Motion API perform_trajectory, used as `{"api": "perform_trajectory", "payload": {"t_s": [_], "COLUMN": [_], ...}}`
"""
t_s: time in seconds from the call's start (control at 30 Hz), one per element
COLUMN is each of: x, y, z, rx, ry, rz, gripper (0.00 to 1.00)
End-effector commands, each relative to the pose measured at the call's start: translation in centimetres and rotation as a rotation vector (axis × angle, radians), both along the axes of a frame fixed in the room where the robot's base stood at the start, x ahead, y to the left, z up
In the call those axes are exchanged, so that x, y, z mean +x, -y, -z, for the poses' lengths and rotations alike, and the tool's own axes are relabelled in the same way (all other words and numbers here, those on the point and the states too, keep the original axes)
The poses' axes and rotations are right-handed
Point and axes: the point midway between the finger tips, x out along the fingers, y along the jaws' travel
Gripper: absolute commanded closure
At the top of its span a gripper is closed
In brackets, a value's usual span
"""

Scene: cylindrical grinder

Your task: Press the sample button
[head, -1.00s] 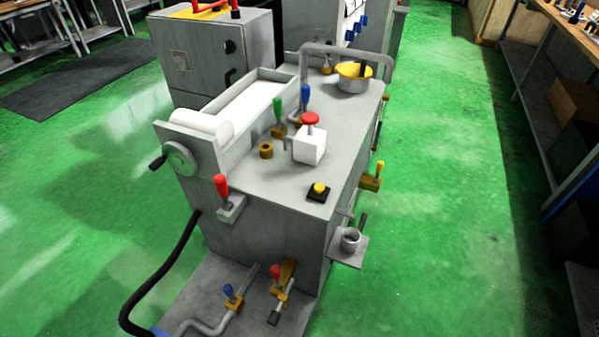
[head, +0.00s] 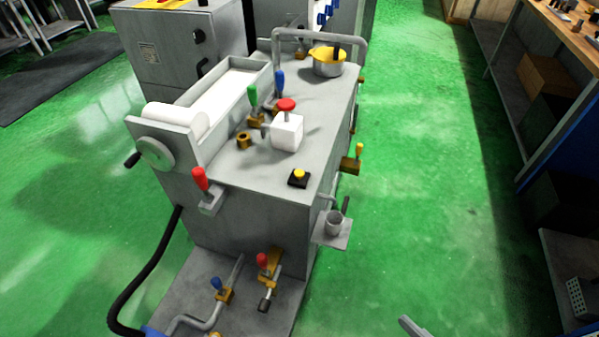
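A round yellow button (head: 299,174) on a black square base sits on the near right part of the grey machine's top (head: 250,182). It is likely the sample button, but no label is readable. Nothing touches it or covers it. A small grey piece (head: 413,327) at the bottom edge, right of the machine, looks like the tip of my gripper. It is well below and to the right of the button in the picture. The rest of the gripper is out of frame, so its opening does not show.
A white block with a red knob (head: 286,104) stands just behind the button. Levers with red (head: 200,179) and yellow (head: 359,152) handles and a small cup on a bracket (head: 334,222) stick out from the machine. Green floor to the right is clear up to the shelving (head: 500,85).

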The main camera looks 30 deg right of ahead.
Motion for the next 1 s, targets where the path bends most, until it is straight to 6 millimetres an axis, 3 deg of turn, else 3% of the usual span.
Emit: {"api": "perform_trajectory", "payload": {"t_s": [0.03, 0.3, 1.0], "x": [0.00, 0.00, 0.00], "y": [0.00, 0.00, 0.00], "z": [0.00, 0.00, 0.00], "rx": [0.000, 0.000, 0.000], "ry": [0.000, 0.000, 0.000], "rz": [0.000, 0.000, 0.000], "gripper": [0.47, 1.00, 1.00]}}
